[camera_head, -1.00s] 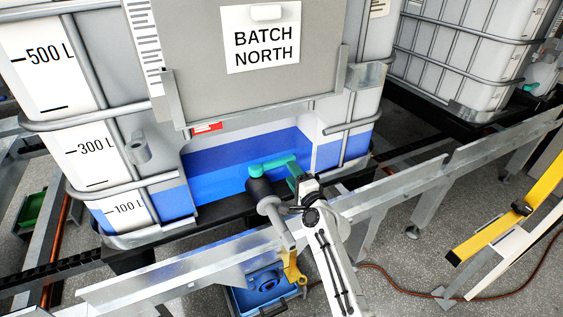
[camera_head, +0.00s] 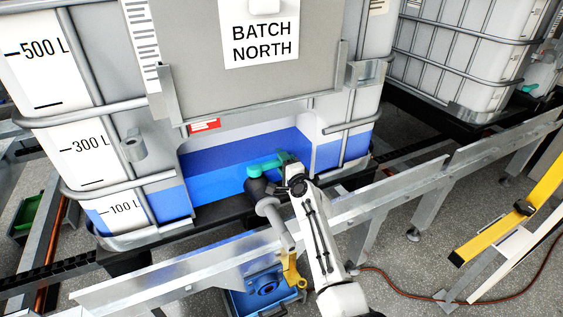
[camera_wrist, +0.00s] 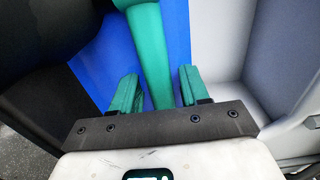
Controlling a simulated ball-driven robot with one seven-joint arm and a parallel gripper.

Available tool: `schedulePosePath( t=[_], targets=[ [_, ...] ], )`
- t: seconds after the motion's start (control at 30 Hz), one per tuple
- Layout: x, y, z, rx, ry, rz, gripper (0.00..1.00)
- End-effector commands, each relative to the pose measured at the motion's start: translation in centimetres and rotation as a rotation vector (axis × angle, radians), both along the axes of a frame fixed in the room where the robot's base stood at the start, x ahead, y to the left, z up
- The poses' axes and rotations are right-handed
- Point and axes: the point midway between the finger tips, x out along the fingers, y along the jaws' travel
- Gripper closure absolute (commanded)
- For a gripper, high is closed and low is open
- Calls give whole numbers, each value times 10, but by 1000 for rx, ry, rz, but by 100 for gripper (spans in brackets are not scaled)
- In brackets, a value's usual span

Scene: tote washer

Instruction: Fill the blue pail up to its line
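The batch tank (camera_head: 160,230) on the left holds blue liquid and has a valve low on its front. The valve's teal handle (camera_head: 262,167) points right; it also shows in the wrist view (camera_wrist: 150,60). A black valve body with a grey spout (camera_head: 272,211) slopes down from it. My gripper (camera_head: 284,158) is at the handle's free end. In the wrist view my gripper's green fingers (camera_wrist: 158,92) stand on both sides of the handle, with gaps on each side.
A metal rail (camera_head: 200,262) runs across in front of the tank, under my arm. A yellow piece (camera_head: 292,270) hangs beside the pail. A second tank (camera_head: 470,50) stands at the back right. A yellow post (camera_head: 500,232) and an orange hose (camera_head: 400,291) are at right.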

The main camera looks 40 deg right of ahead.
Motion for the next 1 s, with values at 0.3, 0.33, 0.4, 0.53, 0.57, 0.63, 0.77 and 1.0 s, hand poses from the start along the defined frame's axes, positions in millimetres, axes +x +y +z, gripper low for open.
schedulePosePath(
  t=[0.3, 0.33, 0.4, 0.53, 0.57, 0.63, 0.77, 1.0],
  targets=[
    [0, 0, 0, 0, 0, 0, 86],
    [0, 0, 0, 0, 0, 0, 89],
    [0, 0, 0, 0, 1, 0, 96],
    [0, 0, -1, 0, 1, 0, 100],
    [0, 0, -1, 0, 1, 0, 100],
    [0, 0, -1, 0, 1, 0, 100],
    [0, 0, -1, 0, 1, -1, 100],
    [-5, 3, 4, 4, 5, -61, 100]
  ],
)
